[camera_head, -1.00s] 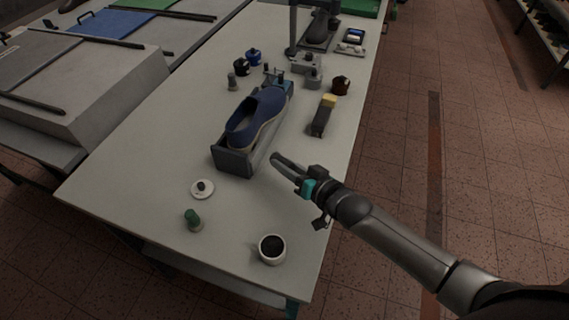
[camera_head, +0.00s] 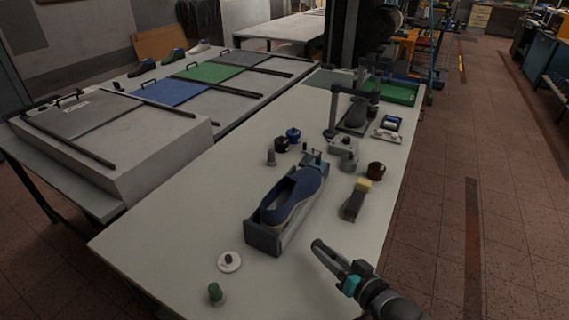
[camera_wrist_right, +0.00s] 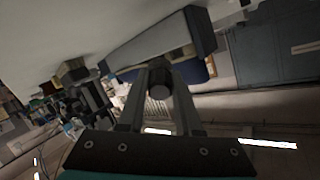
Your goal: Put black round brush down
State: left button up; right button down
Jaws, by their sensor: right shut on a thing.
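My right gripper (camera_head: 320,248) is over the front right part of the table, to the right of the shoe holder. In the right wrist view its two fingers are shut on a small dark round piece (camera_wrist_right: 160,80), which looks like the black round brush. In the head view the brush cannot be made out at the fingertips. Whether it touches the table I cannot tell. The white table (camera_head: 190,205) has bare surface around the gripper. My left gripper is not in view.
A blue shoe (camera_head: 294,193) sits in a grey holder (camera_head: 264,238) left of the gripper. A yellow-topped brush (camera_head: 354,202) lies beyond it. A white round dish (camera_head: 229,261) and a green piece (camera_head: 215,293) stand at front left. Several jars and tools stand farther back.

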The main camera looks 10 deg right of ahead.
jog(key=shift+w+r, duration=0.1)
jog(key=shift+w+a+r, duration=0.2)
jog(key=shift+w+r, duration=0.05)
jog(key=w+a+r+m+t+h+b, duration=0.15)
jog(key=r+b, duration=0.25)
jog(key=r, duration=0.4)
jog(key=w+a+r+m+g+h+b, duration=0.1)
jog(key=w+r+b, duration=0.2)
jog(key=r, duration=0.6)
jog(key=s+d+r+m+h+b, duration=0.2)
jog(key=s+d+r+h, duration=0.1)
jog(key=r, duration=0.3)
jog(key=shift+s+d+t+h, duration=0.35)
jog(key=shift+s+d+t, duration=0.1)
jog(key=shift+s, duration=0.1)
jog(key=shift+a+r+m, duration=0.1)
jog(key=shift+m, duration=0.15)
